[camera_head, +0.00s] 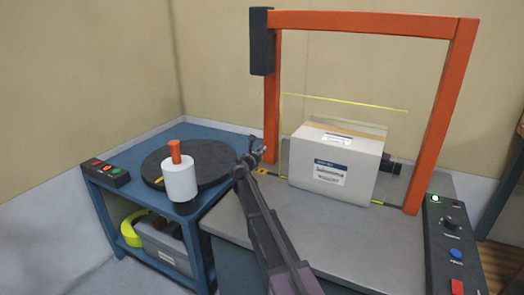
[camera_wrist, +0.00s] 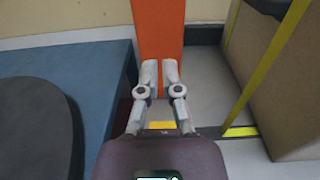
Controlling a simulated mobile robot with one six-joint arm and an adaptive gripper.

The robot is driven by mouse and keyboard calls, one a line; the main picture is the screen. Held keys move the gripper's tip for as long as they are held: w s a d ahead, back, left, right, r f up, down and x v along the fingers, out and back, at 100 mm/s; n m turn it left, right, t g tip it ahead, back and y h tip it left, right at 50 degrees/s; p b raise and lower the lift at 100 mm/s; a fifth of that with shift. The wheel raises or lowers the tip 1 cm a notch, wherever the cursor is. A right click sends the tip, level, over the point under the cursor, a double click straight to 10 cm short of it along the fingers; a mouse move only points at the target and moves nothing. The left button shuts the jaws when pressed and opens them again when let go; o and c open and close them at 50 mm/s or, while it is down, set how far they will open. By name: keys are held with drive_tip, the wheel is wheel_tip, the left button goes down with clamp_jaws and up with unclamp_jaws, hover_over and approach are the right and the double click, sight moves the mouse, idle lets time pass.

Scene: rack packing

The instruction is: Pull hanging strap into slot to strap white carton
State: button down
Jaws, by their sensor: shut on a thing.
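The white carton (camera_head: 335,165) stands upright on the grey table, inside the orange arch; in the wrist view its side (camera_wrist: 302,100) looks brown. The thin yellow strap (camera_head: 345,103) runs above the carton and down its left side, apart from the box. It also crosses the right of the wrist view (camera_wrist: 262,75). My gripper (camera_head: 262,152) is low beside the arch's left post, left of the carton. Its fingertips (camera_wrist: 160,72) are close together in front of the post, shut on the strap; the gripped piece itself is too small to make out.
The orange arch (camera_head: 365,22) frames the grey table (camera_head: 245,225). A yellow patch (camera_head: 262,171) lies by its left post. A control panel (camera_head: 452,240) is at right.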

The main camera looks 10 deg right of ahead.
drive_tip(key=c, duration=0.8)
unclamp_jaws()
drive_tip(key=v, duration=1.2)
drive_tip(key=shift+r, duration=0.1)
